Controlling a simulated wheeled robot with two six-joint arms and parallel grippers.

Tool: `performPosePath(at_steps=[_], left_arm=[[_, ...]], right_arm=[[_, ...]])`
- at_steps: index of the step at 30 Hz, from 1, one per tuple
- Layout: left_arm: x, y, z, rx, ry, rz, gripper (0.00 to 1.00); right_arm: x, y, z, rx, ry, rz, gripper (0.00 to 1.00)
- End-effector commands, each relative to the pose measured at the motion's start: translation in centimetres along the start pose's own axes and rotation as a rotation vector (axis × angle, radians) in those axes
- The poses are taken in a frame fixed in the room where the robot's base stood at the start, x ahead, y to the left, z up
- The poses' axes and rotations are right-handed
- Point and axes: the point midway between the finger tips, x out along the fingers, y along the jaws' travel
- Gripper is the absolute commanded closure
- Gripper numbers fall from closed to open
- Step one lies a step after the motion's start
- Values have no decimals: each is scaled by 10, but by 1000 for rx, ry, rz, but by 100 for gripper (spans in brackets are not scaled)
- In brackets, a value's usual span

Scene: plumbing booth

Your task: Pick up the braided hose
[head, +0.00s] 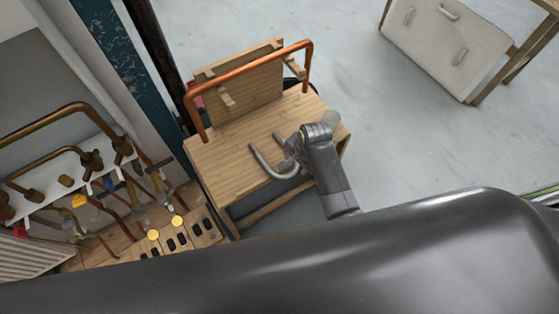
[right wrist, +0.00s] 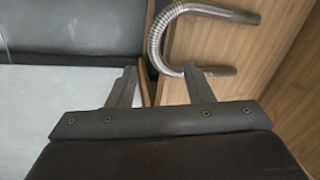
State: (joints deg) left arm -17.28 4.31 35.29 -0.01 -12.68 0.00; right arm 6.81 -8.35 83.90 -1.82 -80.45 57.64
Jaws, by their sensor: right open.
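The braided hose (head: 262,163) is a silver-grey U-shaped piece lying near the right part of the wooden bench top in the head view. In the right wrist view the hose (right wrist: 157,42) shows its ribbed bend at the top, with two smooth ends pointing right. My right gripper (right wrist: 160,70) is open, its fingers apart and nothing gripped. The right fingertip overlaps the hose's lower leg in the picture; I cannot tell whether they touch. In the head view my right gripper (head: 299,147) is beside the hose, partly hidden by its own arm. My left gripper is not in view.
The wooden bench (head: 225,155) carries an upright board and a bent copper pipe (head: 250,64). At left stands a white rack (head: 70,180) with brass pipes and valves. A white drawer cabinet (head: 445,45) is at the back right. The grey floor between is clear.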

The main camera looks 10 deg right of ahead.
Motion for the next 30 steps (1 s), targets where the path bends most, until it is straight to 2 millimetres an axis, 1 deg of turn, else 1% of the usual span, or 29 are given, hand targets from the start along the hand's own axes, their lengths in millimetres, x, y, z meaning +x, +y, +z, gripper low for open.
performPosePath(at_steps=[1, 8, 15, 18, 21, 28, 30], left_arm=[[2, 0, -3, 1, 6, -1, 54], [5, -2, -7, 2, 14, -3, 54], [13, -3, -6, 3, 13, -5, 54], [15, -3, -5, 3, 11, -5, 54], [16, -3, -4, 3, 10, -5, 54], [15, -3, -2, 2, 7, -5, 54], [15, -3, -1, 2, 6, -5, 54]], right_arm=[[7, 0, 0, 0, 0, 1, 53], [19, 1, -1, -1, 0, 0, 53], [52, 6, -6, -1, 0, 1, 53], [61, 5, -6, -1, 0, 0, 53], [65, 6, -6, -1, 0, 0, 53], [65, 5, -6, -1, 1, -1, 53], [65, 5, -6, -1, 1, -1, 62]])
